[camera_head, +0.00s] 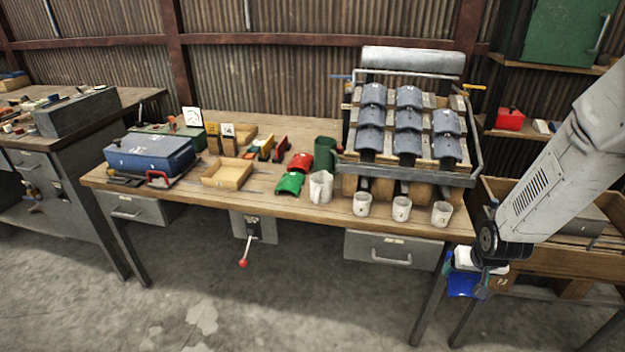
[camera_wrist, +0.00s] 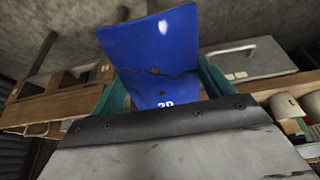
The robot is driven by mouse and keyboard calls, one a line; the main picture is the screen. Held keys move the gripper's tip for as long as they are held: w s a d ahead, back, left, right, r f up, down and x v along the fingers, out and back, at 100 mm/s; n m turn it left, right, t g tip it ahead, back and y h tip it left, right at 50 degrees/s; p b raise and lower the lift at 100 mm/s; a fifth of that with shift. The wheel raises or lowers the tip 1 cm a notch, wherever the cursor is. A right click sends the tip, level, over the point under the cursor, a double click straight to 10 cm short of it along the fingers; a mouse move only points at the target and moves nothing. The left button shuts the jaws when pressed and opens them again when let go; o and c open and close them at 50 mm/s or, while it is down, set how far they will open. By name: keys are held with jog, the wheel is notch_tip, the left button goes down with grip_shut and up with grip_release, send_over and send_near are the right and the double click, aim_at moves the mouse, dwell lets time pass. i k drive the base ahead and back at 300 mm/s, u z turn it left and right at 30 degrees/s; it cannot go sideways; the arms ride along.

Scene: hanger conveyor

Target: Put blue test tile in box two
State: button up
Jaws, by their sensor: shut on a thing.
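The blue test tile (camera_head: 463,284) hangs in my gripper (camera_head: 478,274) at the lower right of the head view, in front of the workbench's right end. In the wrist view the blue tile (camera_wrist: 160,60) is curved and glossy, with a dark crack-like line across it and a partly hidden white marking. The teal fingers of my gripper (camera_wrist: 160,88) are shut on its two sides. A wooden box (camera_head: 535,262) stands at the right, partly behind my arm; a small pale label shows on its front, and I cannot read it surely.
A shelf with a red item (camera_head: 510,119) is behind. The floor in front is clear.

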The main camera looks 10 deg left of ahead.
aim_at(229, 177)
jog(key=k, duration=0.3)
jog(key=u, duration=2.5)
jog(key=i, duration=1.55)
jog(key=z, duration=2)
